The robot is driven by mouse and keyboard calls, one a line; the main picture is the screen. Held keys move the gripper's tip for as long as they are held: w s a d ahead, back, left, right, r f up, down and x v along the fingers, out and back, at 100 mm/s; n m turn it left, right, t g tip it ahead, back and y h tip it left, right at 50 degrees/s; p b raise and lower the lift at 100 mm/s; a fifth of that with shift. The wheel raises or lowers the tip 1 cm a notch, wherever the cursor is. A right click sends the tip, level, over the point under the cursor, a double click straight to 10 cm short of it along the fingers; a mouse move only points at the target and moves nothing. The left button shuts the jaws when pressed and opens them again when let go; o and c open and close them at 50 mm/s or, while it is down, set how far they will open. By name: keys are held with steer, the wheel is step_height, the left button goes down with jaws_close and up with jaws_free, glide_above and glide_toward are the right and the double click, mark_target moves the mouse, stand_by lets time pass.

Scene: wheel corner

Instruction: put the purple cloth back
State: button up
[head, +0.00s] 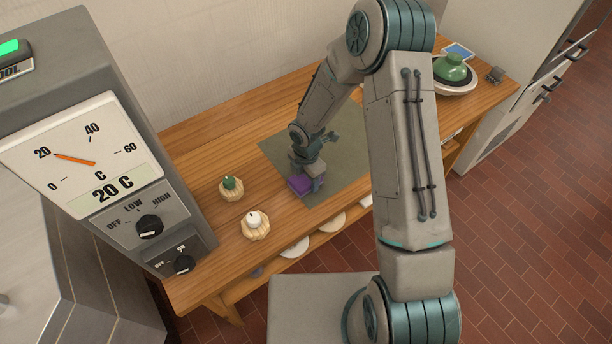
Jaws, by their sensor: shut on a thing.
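The purple cloth (301,185) is a small folded block at the left part of a grey-green mat (341,171) on the wooden table. My gripper (308,178) points down right at the cloth and is shut on it. The fingertips are small here and partly hidden by the wrist. I cannot tell whether the cloth touches the mat or hangs just above it. My arm hides the right part of the mat.
Two wooden holders, one with a green top (231,188) and one with a white top (255,225), stand left of the mat. A green lidded pot (453,71) on a white dish stands at the far right. A grey control unit (110,150) rises at the left. Plates (294,246) lie on the lower shelf.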

steer(key=o, duration=1.2)
